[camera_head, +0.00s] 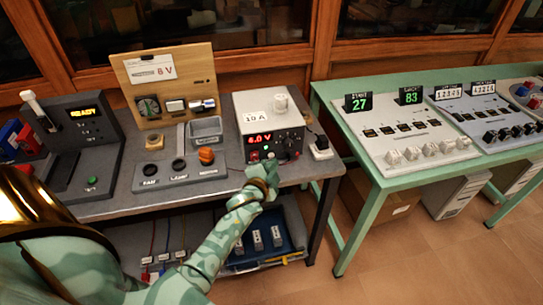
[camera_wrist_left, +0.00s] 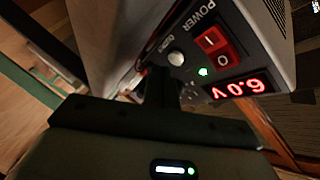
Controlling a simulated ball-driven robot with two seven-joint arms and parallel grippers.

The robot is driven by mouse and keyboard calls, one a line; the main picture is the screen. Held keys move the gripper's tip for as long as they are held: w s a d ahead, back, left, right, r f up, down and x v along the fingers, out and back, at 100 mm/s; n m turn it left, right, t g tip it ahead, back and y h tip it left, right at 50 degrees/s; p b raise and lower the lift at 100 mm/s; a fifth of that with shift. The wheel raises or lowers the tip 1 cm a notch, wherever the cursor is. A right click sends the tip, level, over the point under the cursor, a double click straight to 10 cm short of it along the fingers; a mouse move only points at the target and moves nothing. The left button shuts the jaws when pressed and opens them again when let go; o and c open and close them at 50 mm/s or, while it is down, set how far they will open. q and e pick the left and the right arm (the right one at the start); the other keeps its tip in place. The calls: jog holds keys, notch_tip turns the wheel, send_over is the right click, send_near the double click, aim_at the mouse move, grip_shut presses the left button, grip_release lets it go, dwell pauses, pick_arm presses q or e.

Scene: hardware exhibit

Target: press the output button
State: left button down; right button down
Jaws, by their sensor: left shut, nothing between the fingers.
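The power supply (camera_head: 268,112) is a light grey box with a dark front at the right end of the grey bench. Its red display (camera_wrist_left: 240,88) reads 6.0 V. In the wrist view a round pale output button (camera_wrist_left: 176,59) sits beside a lit green lamp (camera_wrist_left: 204,71) and a red power switch (camera_wrist_left: 212,42). My left gripper (camera_head: 269,163) is shut and empty, close in front of this panel. Its dark fingers (camera_wrist_left: 160,90) point at the panel near the button; I cannot tell whether they touch it. My right gripper is in neither view.
A white adapter block (camera_head: 321,148) stands right of the supply. Left of it are a grey box with knobs (camera_head: 178,172) and a wooden board (camera_head: 165,82) with meters. A green table (camera_head: 362,172) with panels stands to the right, past a gap.

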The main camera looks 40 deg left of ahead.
pick_arm(q)
jog(key=shift+a, duration=0.1)
dwell(0.3)
jog(key=shift+w+a, duration=0.25)
jog(key=shift+w+a, duration=0.25)
jog(key=shift+a, duration=0.05)
dwell(0.9)
jog(key=shift+d, duration=0.1)
jog(key=shift+s+d, duration=0.55)
jog(key=shift+s+d+p, duration=0.6)
jog(key=shift+s+d, duration=1)
jog(key=shift+d, duration=0.3)
